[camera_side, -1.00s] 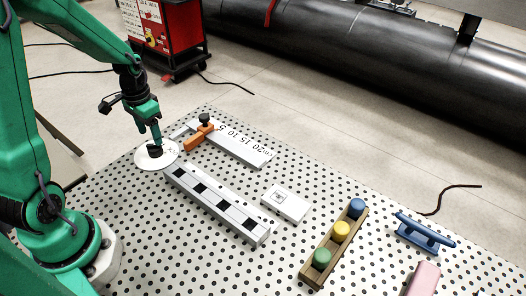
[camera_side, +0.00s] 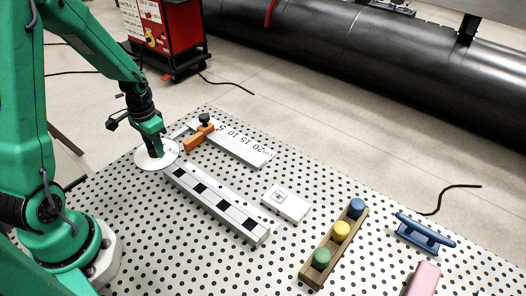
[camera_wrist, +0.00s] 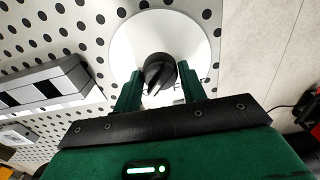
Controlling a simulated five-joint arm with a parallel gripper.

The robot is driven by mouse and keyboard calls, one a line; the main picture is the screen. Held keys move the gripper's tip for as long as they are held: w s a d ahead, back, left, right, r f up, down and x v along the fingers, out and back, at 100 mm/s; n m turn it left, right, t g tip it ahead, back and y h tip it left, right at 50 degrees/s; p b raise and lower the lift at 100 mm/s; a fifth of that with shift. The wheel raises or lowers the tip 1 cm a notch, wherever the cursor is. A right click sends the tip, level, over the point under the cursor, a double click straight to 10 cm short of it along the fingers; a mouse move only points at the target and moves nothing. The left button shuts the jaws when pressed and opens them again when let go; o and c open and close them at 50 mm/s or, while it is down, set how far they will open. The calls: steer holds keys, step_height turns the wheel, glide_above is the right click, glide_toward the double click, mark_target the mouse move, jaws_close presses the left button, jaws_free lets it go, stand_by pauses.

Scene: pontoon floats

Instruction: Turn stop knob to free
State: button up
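A black round knob (camera_wrist: 160,71) with a raised pointer bar sits at the centre of a white round dial. The dial (camera_side: 172,158) lies at the left end of the perforated table and also shows in the wrist view (camera_wrist: 122,50). Dark lettering on the dial is partly hidden; an F shows near my right finger. My gripper (camera_wrist: 160,74) is at the knob, one green finger on each side, with narrow gaps that look clear of it. In the side view my gripper (camera_side: 155,153) hides the knob.
An orange clamp (camera_side: 198,138) with its own black knob sits on a numbered scale (camera_side: 243,147) close by. A checkered bar (camera_side: 215,203) lies beside the dial. A white box (camera_side: 287,204), coloured pegs in a wooden holder (camera_side: 315,270) and a blue handle (camera_side: 424,233) stand farther right.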

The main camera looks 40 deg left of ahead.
steer(key=c, duration=0.5)
steer(key=shift+n, duration=0.4)
steer(key=n, duration=1.7)
steer(key=shift+o, duration=0.3)
steer(key=shift+c, duration=0.2)
